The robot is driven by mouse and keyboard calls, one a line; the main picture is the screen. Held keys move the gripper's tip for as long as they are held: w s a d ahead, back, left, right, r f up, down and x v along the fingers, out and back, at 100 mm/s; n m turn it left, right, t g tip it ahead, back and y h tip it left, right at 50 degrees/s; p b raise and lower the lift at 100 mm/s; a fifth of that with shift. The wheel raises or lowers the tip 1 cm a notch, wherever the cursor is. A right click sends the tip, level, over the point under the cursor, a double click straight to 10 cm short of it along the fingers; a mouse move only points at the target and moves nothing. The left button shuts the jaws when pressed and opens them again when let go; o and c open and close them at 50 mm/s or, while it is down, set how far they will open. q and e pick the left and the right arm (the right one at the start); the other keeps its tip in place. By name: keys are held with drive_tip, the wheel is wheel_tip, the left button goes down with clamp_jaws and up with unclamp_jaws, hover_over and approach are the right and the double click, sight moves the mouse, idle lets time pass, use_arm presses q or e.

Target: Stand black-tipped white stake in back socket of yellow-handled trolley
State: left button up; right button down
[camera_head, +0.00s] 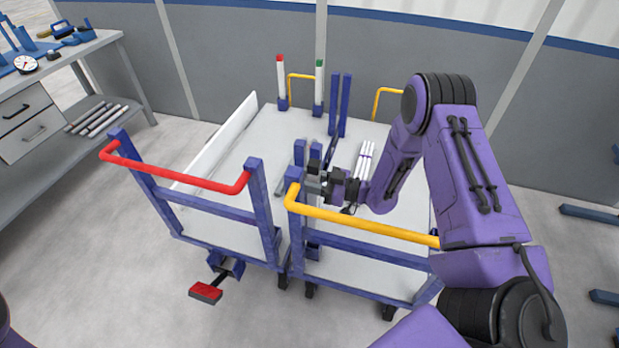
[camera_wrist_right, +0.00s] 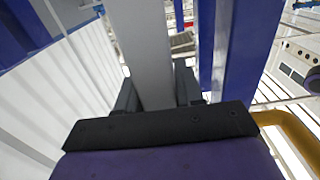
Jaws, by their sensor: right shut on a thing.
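The yellow-handled trolley has its yellow handle (camera_head: 360,225) at the near side, with blue posts and a pale deck. My right gripper (camera_head: 318,184) is over its near left part, shut on the black-tipped white stake (camera_head: 313,187). The black tip shows just above the fingers. In the right wrist view the stake's pale shaft (camera_wrist_right: 145,50) runs between the two fingers (camera_wrist_right: 157,92). The stake looks roughly upright, close to the blue posts. My left gripper is out of view.
A red-handled trolley (camera_head: 180,170) stands alongside on the left. A red-tipped stake (camera_head: 281,80) and a green-tipped stake (camera_head: 319,85) stand upright at the far end. Several white stakes (camera_head: 365,160) lie on the deck behind my gripper. A workbench (camera_head: 60,100) is at the far left.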

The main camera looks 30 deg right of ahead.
wheel_tip(320, 180, down, 12)
drive_tip(key=b, duration=1)
drive_tip(key=shift+s+r, duration=0.15)
drive_tip(key=c, duration=0.6)
unclamp_jaws()
drive_tip(key=shift+c, duration=0.2)
drive_tip(key=v, duration=1)
drive_tip(key=shift+s+d+b, duration=0.15)
drive_tip(key=shift+d+b, duration=0.05)
drive_tip(key=shift+b, duration=0.25)
